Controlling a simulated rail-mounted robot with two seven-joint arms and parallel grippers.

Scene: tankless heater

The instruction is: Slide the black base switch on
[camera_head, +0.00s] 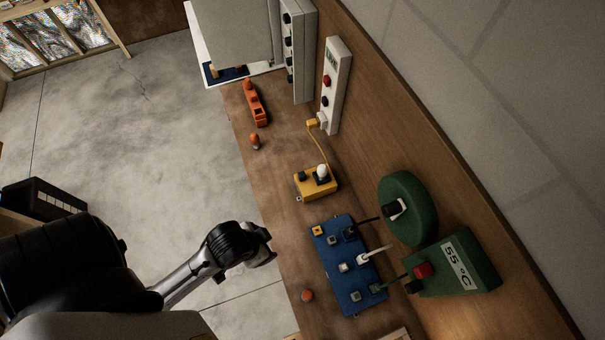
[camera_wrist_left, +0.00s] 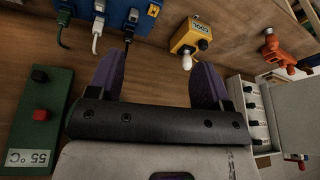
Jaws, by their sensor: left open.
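A blue base (camera_head: 343,276) carries several small switches and plugs, with a dark plug (camera_head: 350,235) near its upper end. The blue base also shows at the top of the left wrist view (camera_wrist_left: 118,10). A green box (camera_head: 470,265) marked 55 °C has a red button (camera_head: 422,270) and a black knob (camera_head: 411,287). A green round unit (camera_head: 405,222) has a black and white rocker (camera_head: 394,209). I cannot tell which part is the black base switch. My left gripper (camera_head: 265,249) is left of the blue base. Its purple fingers (camera_wrist_left: 155,75) are apart and empty. My right gripper is not in view.
A yellow box (camera_head: 312,186) with a white knob and a cord stands above the blue base. A white strip (camera_head: 333,80), a grey box (camera_head: 304,55) and an orange tool (camera_head: 255,103) are farther up the wooden bench. A small orange piece (camera_head: 307,295) lies near the bench edge.

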